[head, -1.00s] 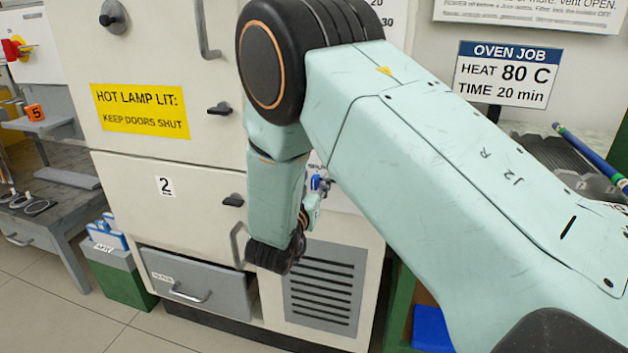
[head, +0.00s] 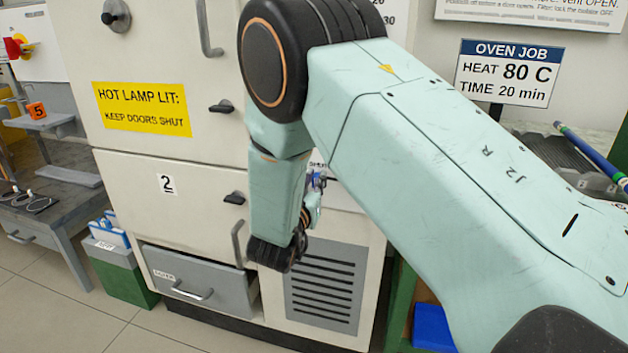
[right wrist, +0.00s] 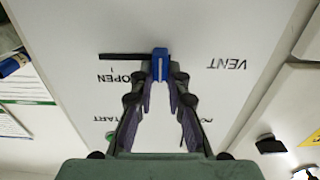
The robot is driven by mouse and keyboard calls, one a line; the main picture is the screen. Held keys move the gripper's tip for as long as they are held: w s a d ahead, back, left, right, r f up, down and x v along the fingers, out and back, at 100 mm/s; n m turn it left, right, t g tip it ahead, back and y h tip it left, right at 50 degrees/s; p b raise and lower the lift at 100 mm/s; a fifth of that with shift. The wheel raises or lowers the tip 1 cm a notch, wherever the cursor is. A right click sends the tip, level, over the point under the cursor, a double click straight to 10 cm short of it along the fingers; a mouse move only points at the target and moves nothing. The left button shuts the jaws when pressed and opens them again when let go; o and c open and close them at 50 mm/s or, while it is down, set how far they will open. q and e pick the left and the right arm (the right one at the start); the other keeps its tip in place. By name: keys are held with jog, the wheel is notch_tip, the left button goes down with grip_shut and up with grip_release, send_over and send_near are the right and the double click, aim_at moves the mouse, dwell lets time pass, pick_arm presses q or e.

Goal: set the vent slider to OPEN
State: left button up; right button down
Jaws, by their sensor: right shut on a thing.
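The vent slider's blue knob (right wrist: 160,66) stands at the right part of a dark slot (right wrist: 120,57) in the right wrist view, where the panel's print is upside down. The OPEN label (right wrist: 122,78) is beside the slot's left part, left of the knob. The VENT label (right wrist: 227,64) is to the right. My right gripper (right wrist: 161,78) is shut on the knob. Its fingers hide part of the panel. In the head view the right gripper (head: 312,195) is mostly behind my wrist, with a little blue showing. My left gripper is not in view.
The white oven cabinet (head: 205,180) fills the middle of the head view, with door handles, latches and a louvred grille (head: 322,285). A grey drawer (head: 195,282) juts out low down. A green box (head: 122,270) stands on the floor at left.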

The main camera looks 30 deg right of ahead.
jog(key=s+d+p, duration=0.1)
jog(key=s+d, duration=0.1)
jog(key=s+d+p, duration=0.1)
jog(key=s+d, duration=0.1)
jog(key=shift+s+r+p, duration=0.1)
jog(key=shift+s+p, duration=0.25)
jog(key=shift+p, duration=0.05)
jog(key=c, duration=1.3)
grip_release()
jog(key=shift+s+d, duration=0.15)
jog(key=shift+c, duration=0.2)
jog(key=shift+v, duration=3.75)
